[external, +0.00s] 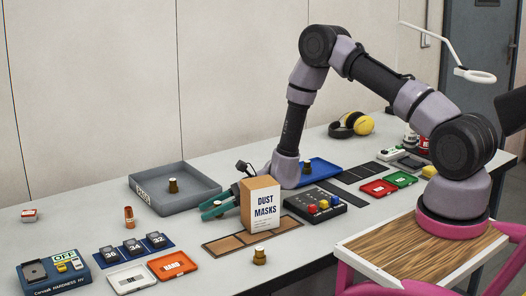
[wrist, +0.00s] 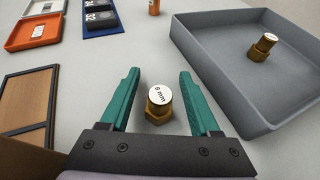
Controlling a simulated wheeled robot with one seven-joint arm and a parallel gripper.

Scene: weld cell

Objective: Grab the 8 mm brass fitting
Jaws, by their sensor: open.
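The 8 mm brass fitting (wrist: 159,103) stands upright on the table, with a hex base and a white top marked "8 mm". In the wrist view it sits between the two teal fingers of my gripper (wrist: 160,73), nearer the palm than the tips. The fingers are open, with a gap on both sides of the fitting. In the external view my gripper (external: 214,209) is low over the table, beside the grey tray and partly behind the dust masks box. The fitting is mostly hidden there.
A grey tray (wrist: 222,85) holds another brass fitting (wrist: 263,46) close to my right finger. The dust masks box (external: 262,205) stands close beside my gripper. Another brass fitting (external: 259,256) stands near the front edge. A copper-coloured piece (external: 128,217) stands to the left.

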